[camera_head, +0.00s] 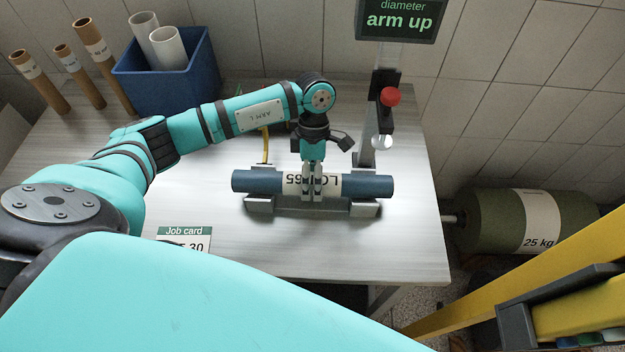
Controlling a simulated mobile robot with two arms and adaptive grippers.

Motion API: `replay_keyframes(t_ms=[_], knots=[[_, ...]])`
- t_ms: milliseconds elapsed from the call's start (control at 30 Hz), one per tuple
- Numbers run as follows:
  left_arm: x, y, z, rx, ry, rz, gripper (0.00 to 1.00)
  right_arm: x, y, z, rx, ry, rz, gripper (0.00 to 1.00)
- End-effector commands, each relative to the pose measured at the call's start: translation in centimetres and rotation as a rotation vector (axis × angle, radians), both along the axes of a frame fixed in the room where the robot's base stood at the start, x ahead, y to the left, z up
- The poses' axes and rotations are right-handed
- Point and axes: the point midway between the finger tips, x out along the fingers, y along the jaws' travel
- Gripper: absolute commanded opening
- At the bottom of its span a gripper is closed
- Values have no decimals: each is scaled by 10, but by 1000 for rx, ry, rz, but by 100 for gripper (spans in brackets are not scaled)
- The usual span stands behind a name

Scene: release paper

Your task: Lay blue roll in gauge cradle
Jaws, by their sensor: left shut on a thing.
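The blue roll (360,186) lies sideways over the grey gauge cradle (263,204), with a white label around its middle. The roll appears to rest along the cradle, but I cannot tell whether it touches fully. My left gripper (312,190) points down from above and is shut on the roll at its label. The gauge post (366,145) stands behind the cradle with a red knob (390,96) and a pale ball tip above the roll. The display (400,18) reads "diameter arm up". My right gripper is not in view.
A blue bin (170,80) with white tubes stands at the back left, beside several brown tubes (40,82). A job card (185,238) lies at the table's front. A green 25 kg roll (520,222) and a yellow frame (530,285) are off the table's right side.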

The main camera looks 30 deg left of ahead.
Motion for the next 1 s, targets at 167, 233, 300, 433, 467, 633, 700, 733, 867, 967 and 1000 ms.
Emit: replay_keyframes(t_ms=[167, 233, 300, 433, 467, 633, 700, 733, 867, 967, 1000], knots=[[0, 0, -2, 0, -1, 0, 3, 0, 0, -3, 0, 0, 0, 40], [0, 0, -3, -1, -1, -1, 3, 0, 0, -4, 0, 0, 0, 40], [0, 0, -4, -1, -1, -1, 3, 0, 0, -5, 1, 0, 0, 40], [0, 0, -5, -1, -1, -1, 54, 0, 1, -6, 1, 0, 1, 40], [0, 0, -4, -1, -1, -1, 58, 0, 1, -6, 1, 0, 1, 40], [0, 0, -5, -1, 0, 0, 78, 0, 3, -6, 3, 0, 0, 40], [0, 0, -5, 0, 0, 0, 78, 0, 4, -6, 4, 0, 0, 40], [0, 0, -5, 0, 0, 0, 78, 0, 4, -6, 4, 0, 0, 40], [0, 0, -5, 1, 0, 0, 78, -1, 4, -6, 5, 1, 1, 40], [2, 1, -1, 0, -1, 0, 78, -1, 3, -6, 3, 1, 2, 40], [3, 1, 3, 0, -2, 0, 78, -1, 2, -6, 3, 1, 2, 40]])
